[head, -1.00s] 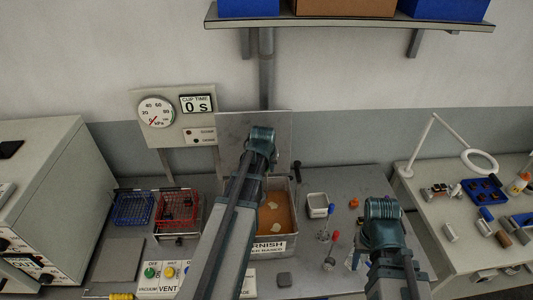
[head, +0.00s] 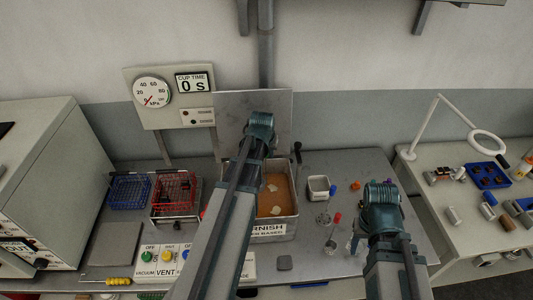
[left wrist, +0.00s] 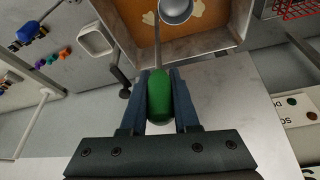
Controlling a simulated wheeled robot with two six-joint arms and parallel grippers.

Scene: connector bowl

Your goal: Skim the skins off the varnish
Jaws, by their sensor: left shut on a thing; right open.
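The varnish bath (head: 274,232), a metal tank of amber varnish, stands mid-table, partly hidden by my left arm. Pale skins (head: 276,210) float on the varnish (head: 285,190); some also show in the left wrist view (left wrist: 199,9). My left gripper (left wrist: 159,78) is shut on the green handle (left wrist: 159,97) of a metal ladle (left wrist: 176,10). The ladle's cup is over the varnish in that view; whether it touches the surface I cannot tell. In the head view my left wrist (head: 261,125) hides the ladle. My right gripper (head: 381,197) is open, right of the bath, its fingers mostly hidden.
A white square dish (head: 318,188) stands right of the bath, with small jars and coloured bits nearby. Red (head: 174,192) and blue (head: 130,191) wire baskets stand left. A metal plate (head: 285,115) rises behind the bath. A gauge panel (head: 168,97) is at the back.

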